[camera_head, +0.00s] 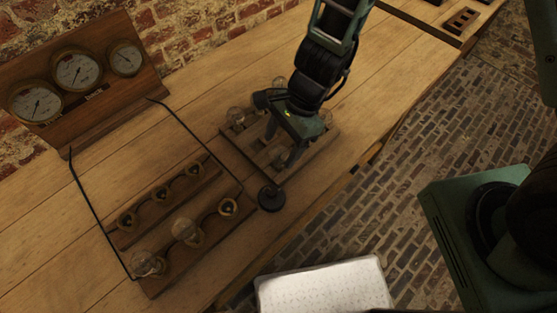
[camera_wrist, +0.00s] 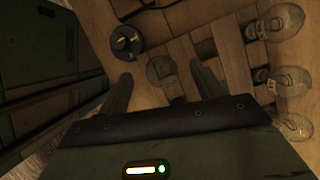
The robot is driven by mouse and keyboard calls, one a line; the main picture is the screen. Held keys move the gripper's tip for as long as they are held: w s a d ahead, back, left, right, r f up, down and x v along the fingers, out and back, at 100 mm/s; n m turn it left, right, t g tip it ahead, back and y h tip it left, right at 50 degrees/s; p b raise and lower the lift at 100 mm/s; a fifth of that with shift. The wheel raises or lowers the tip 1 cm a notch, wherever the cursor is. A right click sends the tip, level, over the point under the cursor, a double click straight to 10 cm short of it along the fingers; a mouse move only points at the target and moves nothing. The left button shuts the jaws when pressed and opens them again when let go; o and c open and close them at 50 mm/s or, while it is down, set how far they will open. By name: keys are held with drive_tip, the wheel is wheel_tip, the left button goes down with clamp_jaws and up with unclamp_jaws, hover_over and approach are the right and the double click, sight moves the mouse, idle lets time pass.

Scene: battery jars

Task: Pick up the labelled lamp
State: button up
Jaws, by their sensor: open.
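Several clear glass lamps lie in a slotted wooden rack (camera_head: 227,138) on the bench. In the wrist view, lamps lie along the right side: an upper one (camera_wrist: 284,20), a middle one (camera_wrist: 291,81) and a lower one (camera_wrist: 293,126). Small marks show near the bases of the upper and middle lamps, but I cannot read them or tell which is the labelled lamp. Another round glass lamp (camera_wrist: 160,67) shows between my fingertips. My gripper (camera_head: 281,148) is open over the rack, fingers pointing down; its fingers flank that lamp in the wrist view (camera_wrist: 160,72). My gripper hides part of the rack in the head view.
A round black knob-like object (camera_head: 270,198) stands near the rack's front corner. A gauge panel (camera_head: 100,95) stands at the back. The front right bench is clear.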

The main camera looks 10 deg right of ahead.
drive_tip(key=x, duration=0.3)
drive_tip(key=shift+a+f+b, duration=0.2)
drive_tip(key=shift+a+b, duration=0.05)
drive_tip(key=shift+b, duration=0.1)
drive_tip(key=c, duration=1.2)
